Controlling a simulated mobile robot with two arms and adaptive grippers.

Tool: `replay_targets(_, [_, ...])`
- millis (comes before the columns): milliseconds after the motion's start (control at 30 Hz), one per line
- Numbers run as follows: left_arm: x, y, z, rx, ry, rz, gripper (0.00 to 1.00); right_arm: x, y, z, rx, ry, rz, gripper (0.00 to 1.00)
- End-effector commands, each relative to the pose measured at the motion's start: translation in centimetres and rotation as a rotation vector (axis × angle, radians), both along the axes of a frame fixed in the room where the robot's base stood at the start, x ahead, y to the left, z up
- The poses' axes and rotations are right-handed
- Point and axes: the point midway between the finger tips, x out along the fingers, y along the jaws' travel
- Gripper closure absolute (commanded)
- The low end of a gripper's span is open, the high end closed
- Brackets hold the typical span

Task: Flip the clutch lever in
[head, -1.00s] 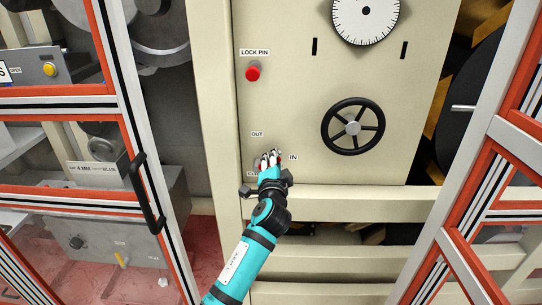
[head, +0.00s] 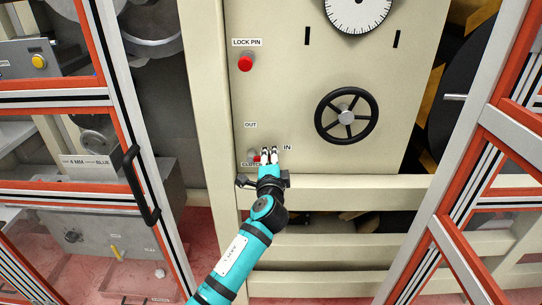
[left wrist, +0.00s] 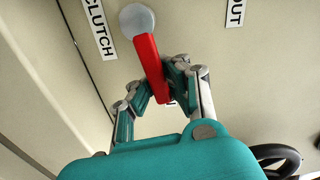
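The clutch lever is a red bar (left wrist: 149,60) on a round grey hub (left wrist: 137,20), set low on the cream panel. In the head view its red part (head: 257,159) shows just left of my fingers, and the rest is hidden behind them. In the left wrist view the bar runs from the hub between my fingers, closer to the right-hand one; I cannot tell if they touch. It points mostly toward the IN label (head: 287,147), away from OUT (head: 250,125). My left gripper (head: 269,155) is open around the lever's end. My right gripper is out of view.
A black handwheel (head: 346,116) sits right of the lever on the panel. A red lock pin knob (head: 245,63) is above. Orange-framed doors stand on both sides, the left one with a black handle (head: 141,186). A cream beam (head: 350,192) crosses below.

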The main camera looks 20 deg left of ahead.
Motion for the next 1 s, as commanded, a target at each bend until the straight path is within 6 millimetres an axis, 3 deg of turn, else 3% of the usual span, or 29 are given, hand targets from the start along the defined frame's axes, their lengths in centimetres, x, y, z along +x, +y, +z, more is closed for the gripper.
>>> replay_targets(33, [-0.2,-0.4,-1.1,-0.003,0.019,-0.005,1.00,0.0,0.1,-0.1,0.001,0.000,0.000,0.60])
replay_targets(167, [-0.2,-0.4,-1.1,-0.003,0.019,-0.005,1.00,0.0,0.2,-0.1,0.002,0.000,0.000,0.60])
replay_targets(433, [-0.2,-0.3,-0.8,-0.001,0.014,-0.004,0.62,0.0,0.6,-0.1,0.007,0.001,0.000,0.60])
replay_targets(767, [-0.4,-0.2,-0.5,0.001,0.008,-0.002,0.62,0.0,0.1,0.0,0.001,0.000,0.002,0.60])
replay_targets(1000, [-4.0,-1.3,-0.6,-0.002,0.009,-0.004,0.62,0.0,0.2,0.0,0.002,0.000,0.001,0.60])
